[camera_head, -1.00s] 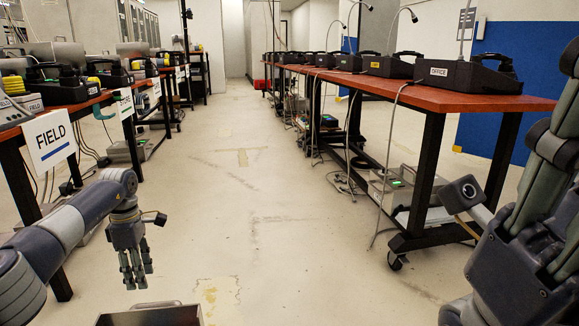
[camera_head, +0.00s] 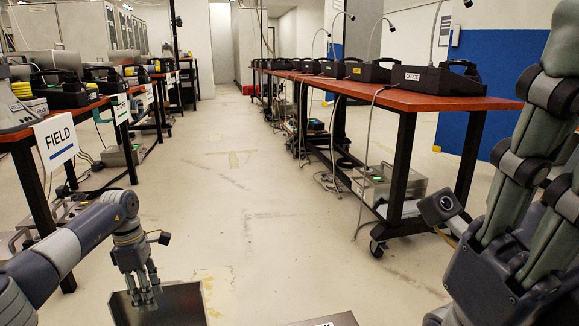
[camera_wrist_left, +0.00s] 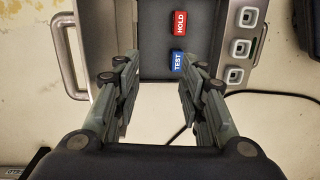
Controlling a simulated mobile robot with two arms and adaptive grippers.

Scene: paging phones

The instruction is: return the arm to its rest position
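My left gripper (camera_head: 146,298) hangs fingers down at the lower left of the head view, over or in front of a dark flat panel (camera_head: 185,305). Beyond the fingertips lies a grey device with a red HOLD button (camera_wrist_left: 180,23) and a blue TEST button (camera_wrist_left: 178,60). My right gripper (camera_head: 545,150) is raised close to the camera at the right edge, its fingers pointing up. Its opening cannot be made out.
A long red-topped table (camera_head: 430,99) with black desk phones, one labelled OFFICE (camera_head: 440,79), runs along the right. Tables with phones and a FIELD sign (camera_head: 57,141) line the left. A metal case (camera_head: 375,188) sits under the right table. The aisle floor (camera_head: 240,200) between is clear.

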